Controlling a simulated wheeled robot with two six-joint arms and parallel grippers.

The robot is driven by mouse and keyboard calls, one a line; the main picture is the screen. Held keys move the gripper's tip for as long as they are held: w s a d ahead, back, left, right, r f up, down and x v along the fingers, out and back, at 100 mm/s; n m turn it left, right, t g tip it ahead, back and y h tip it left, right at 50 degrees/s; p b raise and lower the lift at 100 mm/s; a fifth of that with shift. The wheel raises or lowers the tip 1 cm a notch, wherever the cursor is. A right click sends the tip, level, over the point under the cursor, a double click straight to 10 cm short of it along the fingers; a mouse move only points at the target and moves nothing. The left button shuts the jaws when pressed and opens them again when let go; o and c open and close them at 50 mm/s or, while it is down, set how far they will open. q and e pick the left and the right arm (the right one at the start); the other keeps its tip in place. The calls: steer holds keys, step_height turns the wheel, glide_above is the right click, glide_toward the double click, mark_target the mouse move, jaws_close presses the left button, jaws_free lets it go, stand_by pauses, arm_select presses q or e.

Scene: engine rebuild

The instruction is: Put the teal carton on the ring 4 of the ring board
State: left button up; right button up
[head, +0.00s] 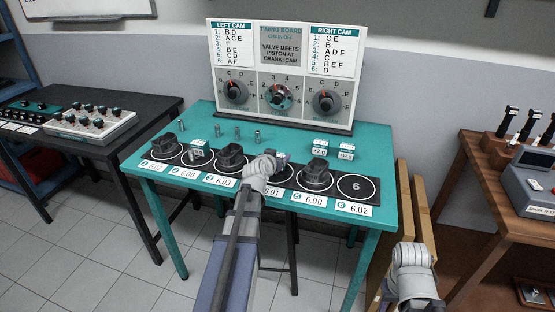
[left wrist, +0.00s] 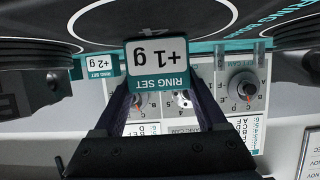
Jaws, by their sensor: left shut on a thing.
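My left gripper (head: 277,158) is over ring 4 of the black ring board. In the left wrist view it (left wrist: 165,100) is shut on a teal and white carton (left wrist: 158,65) labelled "+1 g RING SET". In the head view the carton (head: 284,157) is mostly hidden by my wrist. A white ring circle (left wrist: 222,30) lies just beyond the carton in the wrist view; I cannot tell whether the carton touches the board. The ring board (head: 335,193) lies along the table's front. My right gripper (head: 411,258) is at the lower right, its fingers hidden.
Dark engine pieces stand on rings 1, 3 (head: 231,155) and 5 (head: 316,174). A carton (head: 197,153) is at ring 2. Ring 6 (head: 356,187) is empty. More small cartons (head: 346,150) stand behind the board, before the timing board (head: 282,75). Several metal pins (head: 238,134) stand at the back left.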

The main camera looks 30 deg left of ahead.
arm_select(q)
steer(key=shift+f, duration=0.15)
steer(key=o, duration=1.3)
arm_select(e)
steer(key=shift+f, duration=0.15)
